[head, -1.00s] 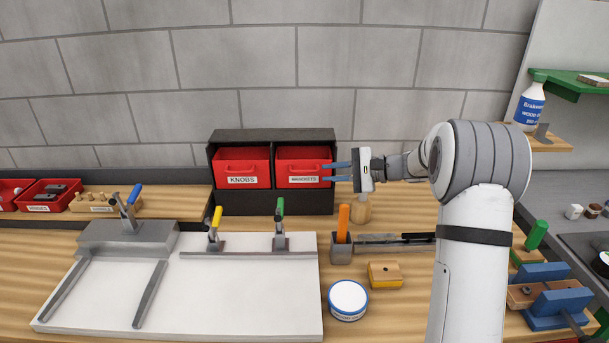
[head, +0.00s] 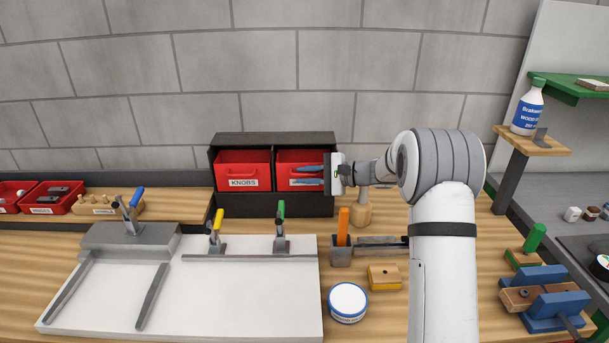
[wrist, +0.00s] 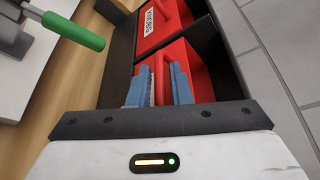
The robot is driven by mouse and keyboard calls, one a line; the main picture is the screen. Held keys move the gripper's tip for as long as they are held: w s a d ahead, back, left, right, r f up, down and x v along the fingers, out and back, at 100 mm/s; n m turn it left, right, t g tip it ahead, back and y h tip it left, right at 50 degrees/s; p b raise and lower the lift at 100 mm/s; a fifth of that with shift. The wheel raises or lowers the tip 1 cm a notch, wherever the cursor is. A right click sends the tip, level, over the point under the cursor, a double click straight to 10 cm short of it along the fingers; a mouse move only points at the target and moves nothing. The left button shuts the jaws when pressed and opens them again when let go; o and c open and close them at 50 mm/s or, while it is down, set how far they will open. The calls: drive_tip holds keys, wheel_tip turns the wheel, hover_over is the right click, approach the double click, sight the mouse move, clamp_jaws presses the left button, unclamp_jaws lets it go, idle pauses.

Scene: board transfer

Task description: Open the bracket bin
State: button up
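The bracket bin (head: 291,159) is the right red bin in a black two-bay cabinet (head: 275,138) against the wall. It sits inside its bay, and its label is hidden by my fingers in the head view. My gripper (head: 308,176) is in front of this bin, with its blue fingers pointing left across the bin's front. In the wrist view the fingers (wrist: 158,90) are apart, and the bin's red handle (wrist: 158,72) shows between them. Whether a finger touches the handle I cannot tell.
The knobs bin (head: 243,170) is just left in the cabinet. Below stand toggle clamps on a white board (head: 240,295), a holder with an orange-handled tool (head: 342,250), a round tin (head: 348,302) and a wooden block (head: 384,277). A bottle (head: 528,108) stands on a shelf at right.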

drive_tip(key=shift+c, duration=0.6)
clamp_jaws()
